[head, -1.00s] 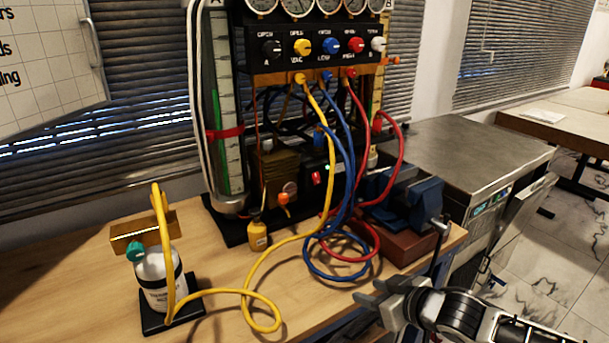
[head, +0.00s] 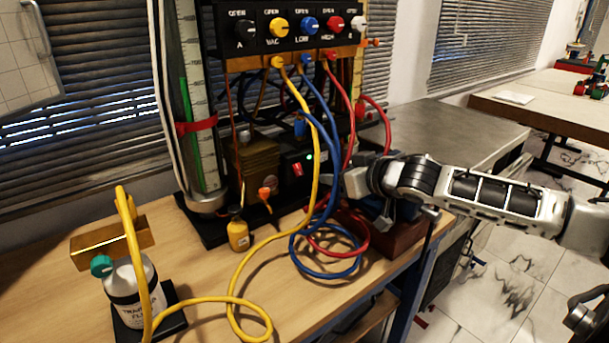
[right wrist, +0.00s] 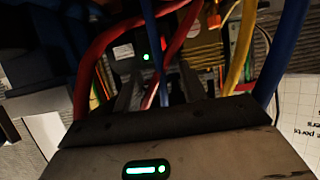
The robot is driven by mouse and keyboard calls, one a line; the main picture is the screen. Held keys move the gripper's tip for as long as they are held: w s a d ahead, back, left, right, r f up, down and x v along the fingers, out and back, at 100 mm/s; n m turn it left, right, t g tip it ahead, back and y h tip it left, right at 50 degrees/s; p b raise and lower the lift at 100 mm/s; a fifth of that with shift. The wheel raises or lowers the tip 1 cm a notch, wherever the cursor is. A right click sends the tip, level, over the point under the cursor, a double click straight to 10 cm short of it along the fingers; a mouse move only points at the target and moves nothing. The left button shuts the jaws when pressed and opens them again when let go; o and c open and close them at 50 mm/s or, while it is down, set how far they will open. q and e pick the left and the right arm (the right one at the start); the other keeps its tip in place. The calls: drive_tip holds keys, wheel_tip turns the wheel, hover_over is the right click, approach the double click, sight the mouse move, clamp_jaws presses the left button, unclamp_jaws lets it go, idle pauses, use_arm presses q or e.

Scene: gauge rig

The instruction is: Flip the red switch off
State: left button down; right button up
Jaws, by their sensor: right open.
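The red switch (head: 297,169) is on the front of a small dark box (head: 290,182) at the foot of the gauge rig. A lit green lamp (head: 309,157) is just above and right of it. In the right wrist view the green lamp (right wrist: 146,57) shows beyond the fingers, with hoses crossing close by. My left gripper is not in view.
Yellow (head: 316,150), blue (head: 333,160) and red (head: 349,120) hoses hang in front of the box and loop on the bench. A small yellow bottle (head: 238,235) stands left of the box. A blue vise is partly hidden behind my right arm.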

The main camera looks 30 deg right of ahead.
sight(300, 173)
drive_tip(key=x, duration=1.3)
drive_tip(key=shift+f+p, duration=0.1)
drive_tip(key=shift+p, duration=0.3)
drive_tip(key=shift+s, duration=0.1)
clamp_jaws()
drive_tip(key=shift+f, duration=0.15)
